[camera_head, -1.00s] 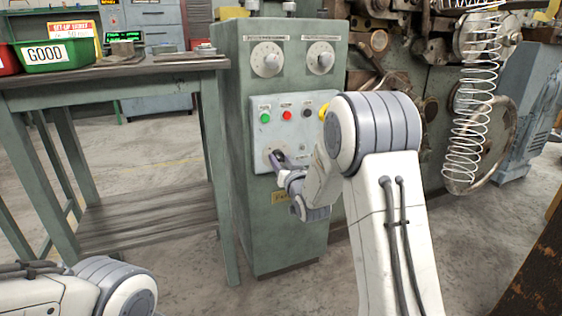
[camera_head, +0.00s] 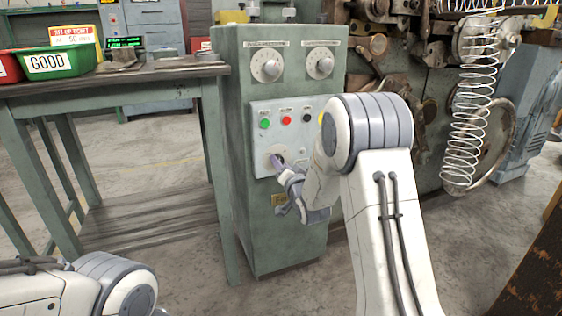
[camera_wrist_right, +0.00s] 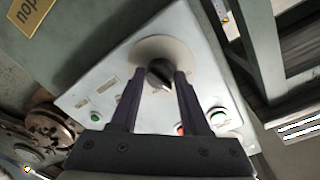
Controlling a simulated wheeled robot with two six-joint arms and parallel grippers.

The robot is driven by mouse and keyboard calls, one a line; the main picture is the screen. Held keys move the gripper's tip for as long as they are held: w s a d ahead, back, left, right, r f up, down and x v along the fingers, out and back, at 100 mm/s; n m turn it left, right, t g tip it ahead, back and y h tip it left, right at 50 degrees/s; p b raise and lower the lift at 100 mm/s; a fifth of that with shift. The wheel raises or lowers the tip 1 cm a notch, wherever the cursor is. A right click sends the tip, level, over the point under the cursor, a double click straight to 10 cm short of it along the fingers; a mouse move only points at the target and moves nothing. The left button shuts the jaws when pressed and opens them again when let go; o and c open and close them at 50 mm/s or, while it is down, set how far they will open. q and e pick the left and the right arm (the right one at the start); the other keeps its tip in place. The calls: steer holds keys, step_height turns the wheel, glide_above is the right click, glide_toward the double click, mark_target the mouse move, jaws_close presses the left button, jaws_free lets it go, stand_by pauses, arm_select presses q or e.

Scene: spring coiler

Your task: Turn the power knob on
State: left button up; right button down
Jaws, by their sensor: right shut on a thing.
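The power knob (camera_wrist_right: 160,74) is a dark knob on a round pale plate on the light control panel (camera_head: 257,110) of the green cabinet. My right gripper (camera_wrist_right: 157,82) is shut on the knob, with one finger on each side of it in the right wrist view. In the head view the right gripper (camera_head: 277,163) reaches the lower left of the panel, and its fingers hide most of the knob. My left arm shows at the lower left of the head view, but its gripper is out of view.
Green (camera_head: 264,124), red (camera_head: 286,120) and black (camera_head: 307,117) buttons sit above the knob. Two dials (camera_head: 267,66) are higher on the cabinet. A workbench (camera_head: 130,75) with a green GOOD bin (camera_head: 62,62) stands left. A coiled spring (camera_head: 468,120) hangs right.

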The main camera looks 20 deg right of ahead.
steer(key=m+y+p, duration=0.1)
steer(key=m+p, duration=0.5)
steer(key=m, duration=0.5)
steer(key=shift+r, duration=0.1)
steer(key=shift+d+m, duration=0.1)
steer(key=shift+m, duration=0.3)
stand_by(0.3)
steer(key=shift+c, duration=2)
jaws_free()
steer(key=shift+p, duration=0.3)
